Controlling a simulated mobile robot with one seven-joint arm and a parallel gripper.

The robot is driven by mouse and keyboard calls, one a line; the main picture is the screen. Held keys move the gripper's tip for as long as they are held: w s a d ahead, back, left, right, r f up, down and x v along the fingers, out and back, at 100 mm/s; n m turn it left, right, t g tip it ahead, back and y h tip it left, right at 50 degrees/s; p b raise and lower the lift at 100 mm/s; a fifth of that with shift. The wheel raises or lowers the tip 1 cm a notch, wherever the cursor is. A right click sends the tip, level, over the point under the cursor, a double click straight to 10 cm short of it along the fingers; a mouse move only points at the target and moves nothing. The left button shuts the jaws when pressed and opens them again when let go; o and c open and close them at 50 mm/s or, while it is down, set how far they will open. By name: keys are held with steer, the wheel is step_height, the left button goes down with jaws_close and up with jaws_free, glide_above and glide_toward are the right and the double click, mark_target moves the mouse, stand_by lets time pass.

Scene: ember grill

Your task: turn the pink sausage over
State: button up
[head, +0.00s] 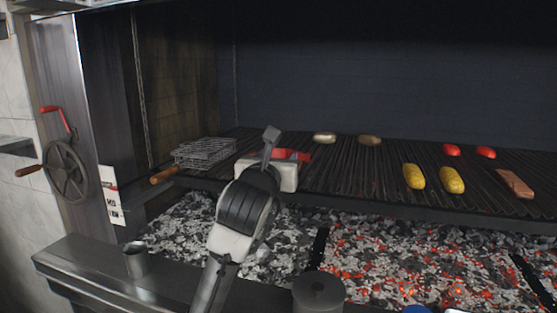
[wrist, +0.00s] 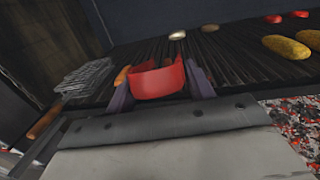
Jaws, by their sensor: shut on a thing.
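My gripper (wrist: 160,88) has its two dark fingers on either side of a red, curved-topped piece (wrist: 158,80), shut on it, at the left part of the grill. In the head view the red piece (head: 292,155) shows just behind my pale gripper body, which hides the fingertips. A small orange-pink end (wrist: 122,76) shows beside the left finger in the wrist view; I cannot tell what it is. A pinkish oblong piece (head: 515,183), which may be the pink sausage, lies on the right of the grill, well away from my gripper.
Two yellow corn cobs (head: 452,180), two red round pieces (head: 452,150), a pale piece (head: 324,138) and a brown piece (head: 370,140) lie on the grill bars (head: 350,180). A wire basket (head: 203,152) with a wooden handle is left of my gripper. Glowing coals (head: 400,255) lie below.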

mark_target(273, 154)
steer(key=shift+s+a+r+p, duration=0.15)
steer(key=shift+s+r, duration=0.2)
steer(key=shift+s, duration=0.45)
steer(key=shift+s+a+r+p, duration=0.1)
steer(key=shift+s+a+r, duration=0.1)
steer(key=shift+s+r, duration=0.4)
steer(key=shift+s+a+r+p, duration=0.1)
steer(key=shift+s+a+r, duration=0.05)
steer(key=shift+s, duration=0.8)
steer(key=s+a+r+p, duration=0.1)
steer(key=s+r+p, duration=0.3)
steer(key=r, duration=0.3)
steer(key=shift+v, duration=0.8)
